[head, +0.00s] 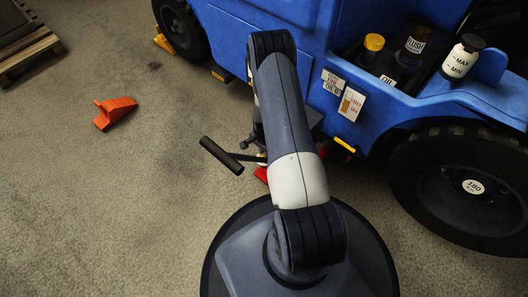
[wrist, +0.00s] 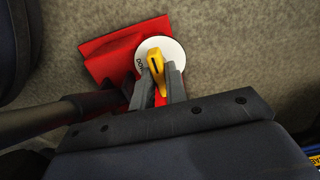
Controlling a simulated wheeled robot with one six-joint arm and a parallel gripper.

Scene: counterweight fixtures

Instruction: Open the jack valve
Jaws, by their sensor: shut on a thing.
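The yellow jack valve (wrist: 156,67) is a small lever on a white round dial (wrist: 174,52) with partly hidden dark lettering. The dial sits on the red jack (wrist: 105,52), which lies on the floor. My gripper (wrist: 158,87) is shut on the yellow valve, one grey finger on each side of it. In the head view my arm hides most of the jack; a bit of its red body (head: 262,174) shows beside the arm. The jack's black-gripped handle (head: 222,156) sticks out to the left, and its dark bar also shows in the wrist view (wrist: 40,116).
A blue vehicle (head: 420,105) stands at the back right, its front wheel (head: 465,190) near my base. An orange wedge (head: 114,112) lies on the floor, and a pallet (head: 25,50) at upper left. The left floor is mostly clear.

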